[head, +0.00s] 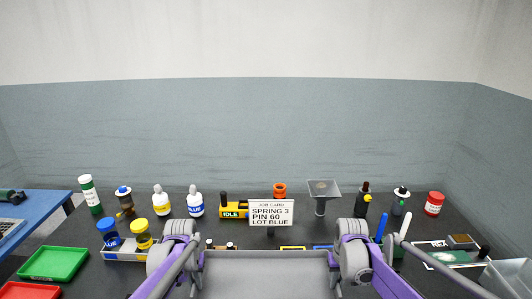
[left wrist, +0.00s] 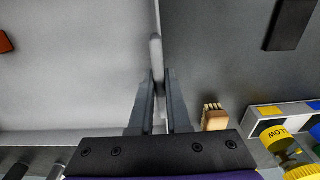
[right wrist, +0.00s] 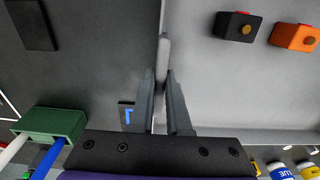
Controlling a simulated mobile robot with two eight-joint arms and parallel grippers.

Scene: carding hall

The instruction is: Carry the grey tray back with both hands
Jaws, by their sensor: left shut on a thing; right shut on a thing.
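The grey tray (head: 265,278) is at the bottom middle of the head view, between my two arms. In the left wrist view my left gripper (left wrist: 158,82) is shut on the tray's upright side wall, with the tray floor (left wrist: 75,85) to the left. In the right wrist view my right gripper (right wrist: 161,82) is shut on the opposite wall, with the tray floor (right wrist: 225,90) to the right. A black block (right wrist: 240,27) and an orange block (right wrist: 295,37) lie in the tray. The tray's near part is cut off in the head view.
A job card (head: 271,212) stands behind the tray, by a yellow locomotive (head: 233,210) and a funnel (head: 322,189). Bottles line the back. A green tray (head: 54,263) and a red tray (head: 31,291) lie left. A green holder with pens (right wrist: 48,122) is close to my right gripper.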

